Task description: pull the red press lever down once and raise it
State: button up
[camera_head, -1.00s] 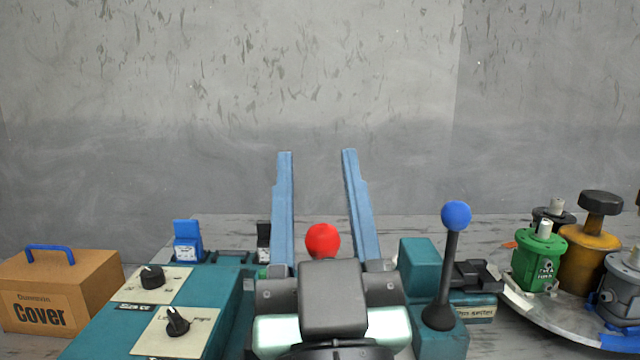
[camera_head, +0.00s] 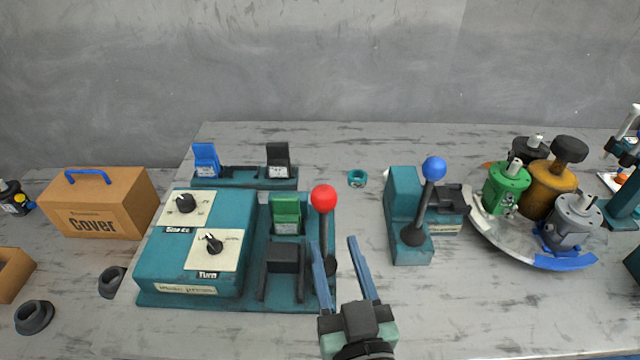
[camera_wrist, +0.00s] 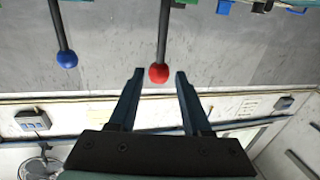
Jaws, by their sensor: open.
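The red press lever (camera_head: 323,200) stands upright at the right side of the teal press (camera_head: 190,245), a red ball on a dark rod. In the wrist view the red ball (camera_wrist: 159,73) shows between and just beyond the fingertips. My gripper (camera_head: 338,250) is open, with two blue fingers, in front of the lever in the head view. The left finger overlaps the lower rod in the picture. Nothing is held. In the wrist view my gripper (camera_wrist: 159,75) has a wide gap, and I cannot tell that either finger touches the ball.
A blue-balled lever (camera_head: 433,170) stands on a teal unit to the right. A round tray (camera_head: 490,230) with several motors is farther right. A cardboard cover box (camera_head: 100,205) is at left. A small teal ring (camera_head: 357,178) lies behind. The table front right is clear.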

aim_at(320, 194)
jog(key=w, duration=0.3)
jog(key=w+a+p, duration=0.1)
jog(key=w, duration=0.3)
jog(key=w+a, duration=0.1)
jog(key=w, duration=0.3)
jog(key=shift+w+a+p, duration=0.15)
jog(key=shift+w+p, duration=0.05)
jog(key=shift+p, duration=0.2)
jog(key=shift+r, duration=0.1)
grip_shut()
